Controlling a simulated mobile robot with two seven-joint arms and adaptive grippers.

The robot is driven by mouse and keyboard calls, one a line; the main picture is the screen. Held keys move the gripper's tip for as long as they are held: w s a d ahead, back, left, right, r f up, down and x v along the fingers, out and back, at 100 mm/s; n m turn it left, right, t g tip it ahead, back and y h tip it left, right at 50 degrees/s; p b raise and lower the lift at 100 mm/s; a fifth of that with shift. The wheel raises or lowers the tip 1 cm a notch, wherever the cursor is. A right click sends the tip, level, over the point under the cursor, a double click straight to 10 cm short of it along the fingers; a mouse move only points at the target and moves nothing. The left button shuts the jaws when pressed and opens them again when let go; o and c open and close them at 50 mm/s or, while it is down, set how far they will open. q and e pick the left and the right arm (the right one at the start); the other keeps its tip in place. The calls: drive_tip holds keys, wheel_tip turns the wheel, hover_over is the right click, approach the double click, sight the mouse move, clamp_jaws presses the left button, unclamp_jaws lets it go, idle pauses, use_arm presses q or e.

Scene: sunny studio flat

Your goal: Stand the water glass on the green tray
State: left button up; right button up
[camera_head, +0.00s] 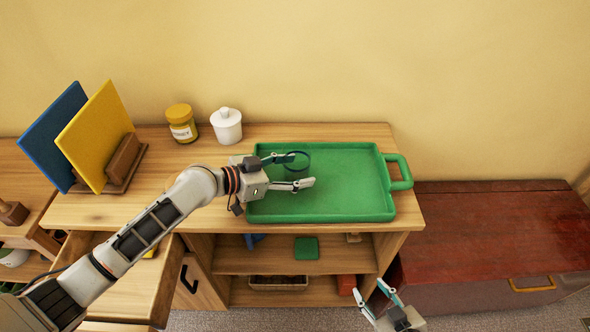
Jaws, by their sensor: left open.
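The green tray (345,205) lies on the wooden cabinet top, its handle toward the right. A see-through water glass (302,163) with a dark-looking rim shows over the left part of the tray, and it appears to stand upright on the tray floor. My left gripper (297,171) reaches in from the left over the tray with its fingers apart. Its far finger overlaps the glass in the picture; whether they touch I cannot tell. My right gripper (370,291) is low in front of the cabinet, with its fingers apart and nothing between them.
A yellow-lidded jar (181,123) and a white lidded pot (226,125) stand behind my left arm. Blue and yellow boards (96,135) stand in a wooden rack at the left. An open drawer (125,285) juts out below my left arm. A red chest (490,225) stands at right.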

use_arm(q)
drive_tip(key=shift+r, duration=0.25)
drive_tip(key=v, duration=1.2)
drive_tip(key=shift+f, duration=0.1)
